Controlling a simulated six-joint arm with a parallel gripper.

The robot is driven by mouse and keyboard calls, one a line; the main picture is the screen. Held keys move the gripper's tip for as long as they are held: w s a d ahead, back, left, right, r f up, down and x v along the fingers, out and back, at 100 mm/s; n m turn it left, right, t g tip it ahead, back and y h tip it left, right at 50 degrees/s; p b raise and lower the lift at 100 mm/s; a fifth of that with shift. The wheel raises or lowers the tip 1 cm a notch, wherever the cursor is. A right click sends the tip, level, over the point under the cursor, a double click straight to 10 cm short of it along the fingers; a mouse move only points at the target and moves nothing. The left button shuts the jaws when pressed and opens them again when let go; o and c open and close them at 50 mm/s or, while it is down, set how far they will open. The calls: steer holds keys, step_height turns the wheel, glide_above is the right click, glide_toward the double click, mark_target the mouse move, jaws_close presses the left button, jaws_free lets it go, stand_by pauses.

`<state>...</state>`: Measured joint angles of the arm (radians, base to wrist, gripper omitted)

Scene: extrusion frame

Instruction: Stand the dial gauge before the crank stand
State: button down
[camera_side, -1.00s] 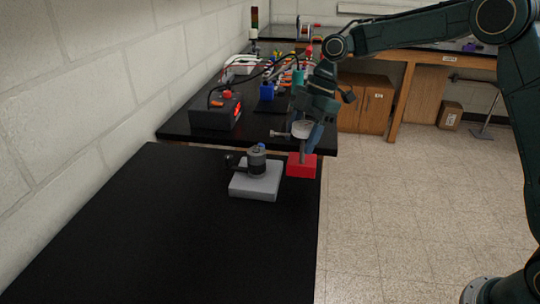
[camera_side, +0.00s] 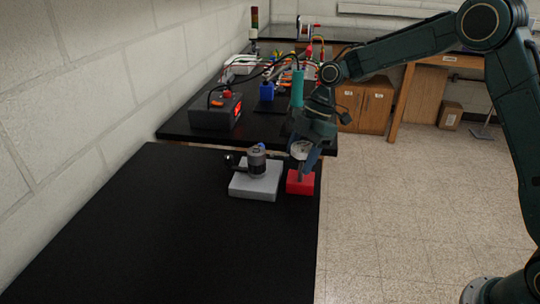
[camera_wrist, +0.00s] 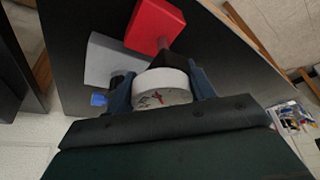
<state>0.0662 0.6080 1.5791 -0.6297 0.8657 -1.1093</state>
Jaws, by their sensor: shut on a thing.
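The dial gauge has a red block base (camera_side: 300,182), a short stem and a round white dial (camera_side: 301,148). My gripper (camera_side: 305,158) is shut on the dial; in the wrist view the fingers sit on both sides of the dial (camera_wrist: 161,88), with the red base (camera_wrist: 152,22) beyond it. The crank stand (camera_side: 255,184) has a light grey base, a dark grey cylinder and a blue knob. It stands left of the gauge, with a narrow gap in the side view. In the wrist view its grey base (camera_wrist: 101,62) is partly hidden. I cannot tell whether the red base touches the table.
The black table (camera_side: 190,240) is clear in front and to the left of the crank stand. Its right edge runs close by the red base, with floor beyond. A second black bench behind holds a dark box (camera_side: 215,112) and several tools.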

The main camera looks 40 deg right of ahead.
steer(key=c, duration=0.5)
jaws_free()
steer(key=shift+f, duration=0.15)
steer(key=v, duration=1.2)
steer(key=shift+d, duration=0.1)
stand_by(0.3)
